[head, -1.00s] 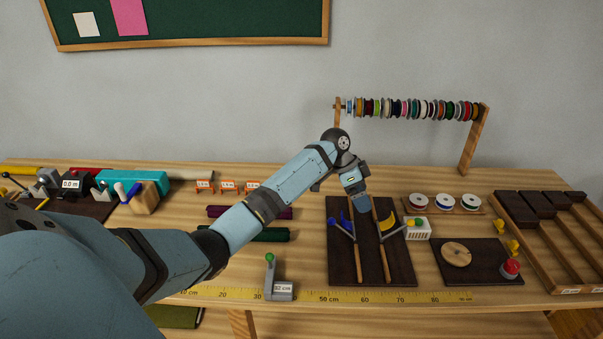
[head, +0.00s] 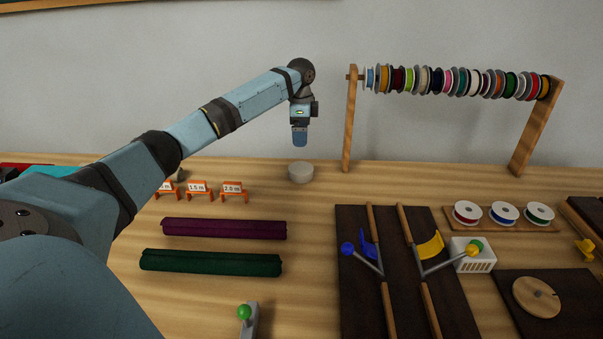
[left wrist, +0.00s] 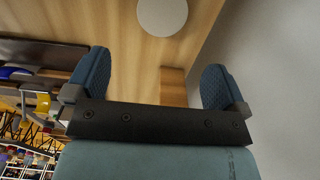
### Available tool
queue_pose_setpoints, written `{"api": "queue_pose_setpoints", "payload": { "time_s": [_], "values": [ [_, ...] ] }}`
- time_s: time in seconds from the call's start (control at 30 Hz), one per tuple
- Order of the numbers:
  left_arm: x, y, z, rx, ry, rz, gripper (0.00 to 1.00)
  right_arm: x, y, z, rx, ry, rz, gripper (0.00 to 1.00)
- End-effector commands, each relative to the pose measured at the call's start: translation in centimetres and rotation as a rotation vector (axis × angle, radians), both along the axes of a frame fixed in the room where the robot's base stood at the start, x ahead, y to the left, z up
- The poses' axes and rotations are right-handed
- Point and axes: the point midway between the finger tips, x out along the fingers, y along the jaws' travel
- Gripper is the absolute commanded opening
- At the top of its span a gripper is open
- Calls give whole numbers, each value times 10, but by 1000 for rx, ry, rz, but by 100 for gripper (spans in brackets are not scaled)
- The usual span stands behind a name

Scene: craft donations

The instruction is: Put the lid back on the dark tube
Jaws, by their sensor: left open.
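A pale grey round piece that looks like a lid (head: 301,172) lies at the back of the table, left of the spool rack. It also shows as a pale disc (left wrist: 162,15) at the top of the left wrist view. My left gripper (head: 300,138) is above this piece, pointing down, apart from it. In the left wrist view the gripper (left wrist: 158,85) is open, with nothing between its two blue fingers. I cannot make out the dark tube for certain; a small greyish thing (head: 178,175) is mostly hidden behind my left arm. My right gripper is not in view.
A purple roll (head: 224,229) and a green roll (head: 210,262) lie below my left arm, near orange label stands (head: 199,188). The spool rack (head: 349,120) stands right of my gripper. A dark board (head: 350,220) with blue and yellow clamps lies in front.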

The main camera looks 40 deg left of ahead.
Motion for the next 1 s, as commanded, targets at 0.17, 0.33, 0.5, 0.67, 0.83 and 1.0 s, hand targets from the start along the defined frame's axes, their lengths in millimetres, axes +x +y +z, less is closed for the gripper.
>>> {"api": "queue_pose_setpoints", "payload": {
  "time_s": [0.17, 0.33, 0.5, 0.67, 0.83, 1.0],
  "values": [
    [-2, 5, -1, 9, 4, 4, 100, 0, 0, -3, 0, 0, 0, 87],
    [-2, 5, -1, 7, 4, 4, 100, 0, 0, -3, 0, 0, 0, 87],
    [-2, 5, -10, 8, 5, 4, 100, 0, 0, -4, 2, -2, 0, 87],
    [-2, 5, -41, 8, 6, 4, 100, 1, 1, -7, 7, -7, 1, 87],
    [-2, 4, -72, 8, 5, 4, 100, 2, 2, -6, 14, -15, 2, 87],
    [-2, 4, -86, 7, 4, 4, 100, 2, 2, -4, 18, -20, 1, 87]
  ]
}}
